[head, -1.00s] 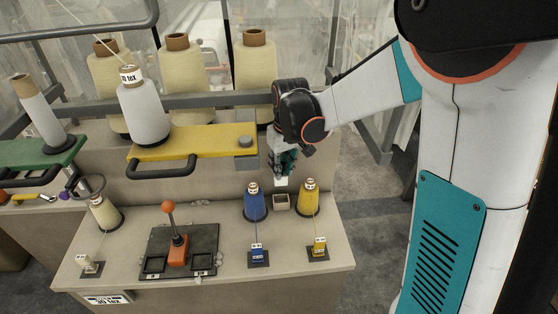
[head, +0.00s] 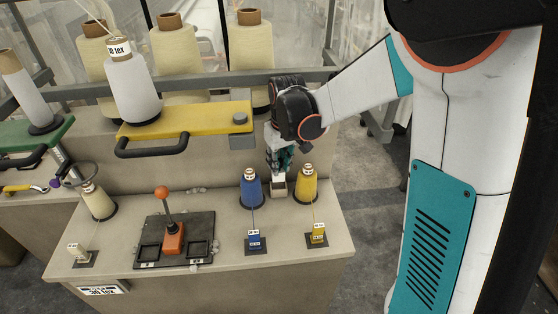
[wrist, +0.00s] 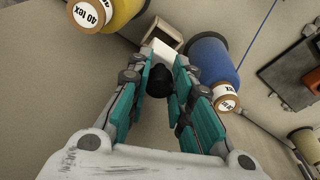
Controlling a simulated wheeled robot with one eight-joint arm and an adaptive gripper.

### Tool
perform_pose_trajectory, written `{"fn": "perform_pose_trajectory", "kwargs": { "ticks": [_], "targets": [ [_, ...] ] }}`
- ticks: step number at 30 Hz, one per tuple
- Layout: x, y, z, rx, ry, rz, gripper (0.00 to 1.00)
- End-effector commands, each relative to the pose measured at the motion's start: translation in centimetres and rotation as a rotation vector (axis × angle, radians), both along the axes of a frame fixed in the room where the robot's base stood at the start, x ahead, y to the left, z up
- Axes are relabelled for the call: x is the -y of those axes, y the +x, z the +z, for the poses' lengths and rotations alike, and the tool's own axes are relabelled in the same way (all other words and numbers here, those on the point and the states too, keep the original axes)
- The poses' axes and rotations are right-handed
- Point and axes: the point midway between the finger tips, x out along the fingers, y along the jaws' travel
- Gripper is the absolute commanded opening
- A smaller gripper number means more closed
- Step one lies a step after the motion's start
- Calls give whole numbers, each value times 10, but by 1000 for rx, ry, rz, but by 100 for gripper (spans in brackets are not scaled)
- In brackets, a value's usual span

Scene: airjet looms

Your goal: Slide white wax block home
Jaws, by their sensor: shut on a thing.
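The white wax block (wrist: 156,52) shows between my fingertips in the wrist view, with a dark rounded part just behind it. My gripper (wrist: 158,70) is shut on it. In the head view my gripper (head: 278,168) points down, with the white block at its tips, right over the small open box (head: 277,194). The box also shows in the wrist view (wrist: 166,30), with the block at its mouth. I cannot tell how far the block is inside it.
A blue spool (head: 251,189) stands close on the left of the box and a yellow spool (head: 306,185) close on the right. A yellow shelf with a handle (head: 185,118) is at the upper left. An orange lever (head: 173,240) stands on a dark plate farther left.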

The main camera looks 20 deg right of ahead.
Motion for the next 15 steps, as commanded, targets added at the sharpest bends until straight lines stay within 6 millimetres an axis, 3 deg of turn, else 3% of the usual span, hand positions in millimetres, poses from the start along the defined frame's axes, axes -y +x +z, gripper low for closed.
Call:
{"fn": "perform_pose_trajectory", "kwargs": {
  "ticks": [6,15],
  "targets": [
    [0,0,-16,0,0,0,0],
    [0,0,-16,0,0,0,0]
  ]
}}
